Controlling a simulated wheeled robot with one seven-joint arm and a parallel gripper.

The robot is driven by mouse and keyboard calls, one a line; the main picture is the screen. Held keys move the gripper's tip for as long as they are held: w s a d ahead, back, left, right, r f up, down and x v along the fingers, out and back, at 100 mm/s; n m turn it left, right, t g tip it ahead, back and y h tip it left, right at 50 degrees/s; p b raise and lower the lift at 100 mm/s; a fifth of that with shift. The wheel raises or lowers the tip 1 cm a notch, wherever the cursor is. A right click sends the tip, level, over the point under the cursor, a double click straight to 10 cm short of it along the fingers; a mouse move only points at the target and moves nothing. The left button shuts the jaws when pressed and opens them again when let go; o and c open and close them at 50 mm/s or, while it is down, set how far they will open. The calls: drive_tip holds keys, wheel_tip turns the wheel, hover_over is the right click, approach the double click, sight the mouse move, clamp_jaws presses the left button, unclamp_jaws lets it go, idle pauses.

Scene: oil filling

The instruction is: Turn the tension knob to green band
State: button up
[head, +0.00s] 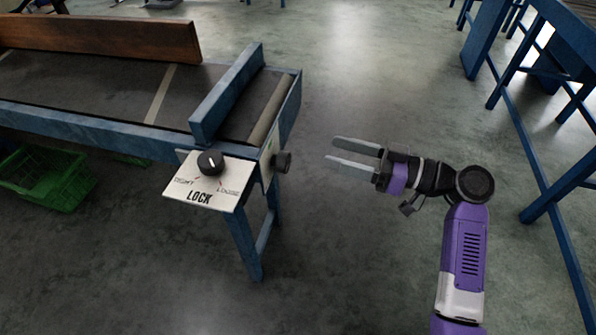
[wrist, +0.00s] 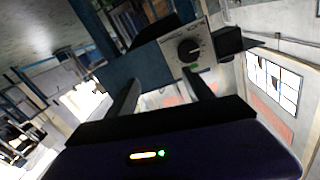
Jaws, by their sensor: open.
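The tension knob (head: 283,162) is a dark round knob sticking out of a pale plate on the conveyor's end. In the wrist view, a dark knob (wrist: 188,49) sits on a grey dial plate with a green patch (wrist: 192,67) at its lower edge. The pointer's exact setting is too small to read. My gripper (head: 332,150) is open and empty, to the right of the tension knob, with its fingers pointing left toward it and a gap between. Its two dark fingers also show in the wrist view (wrist: 160,78), below the knob.
The conveyor (head: 95,88) carries a brown board (head: 105,38). A green crate (head: 45,178) is at left. Blue framing (head: 545,208) stands at right. Floor between is clear.

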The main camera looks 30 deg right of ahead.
sight(289, 164)
drive_tip(key=shift+w+a+f+n+g+y+b, duration=0.15)
drive_tip(key=shift+w+a+n+g+y, duration=0.35)
drive_tip(key=shift+a, duration=1)
drive_tip(key=shift+w+a+r+n+g+y+b, duration=0.1)
drive_tip(key=shift+w+a+n+g+y+b, duration=0.15)
drive_tip(key=shift+a+n, duration=0.9)
drive_tip(key=shift+w+a+f+n+g+y+b, duration=0.15)
drive_tip(key=shift+w+a+g+y+b, duration=0.15)
drive_tip(key=shift+a, duration=1.6)
clamp_jaws()
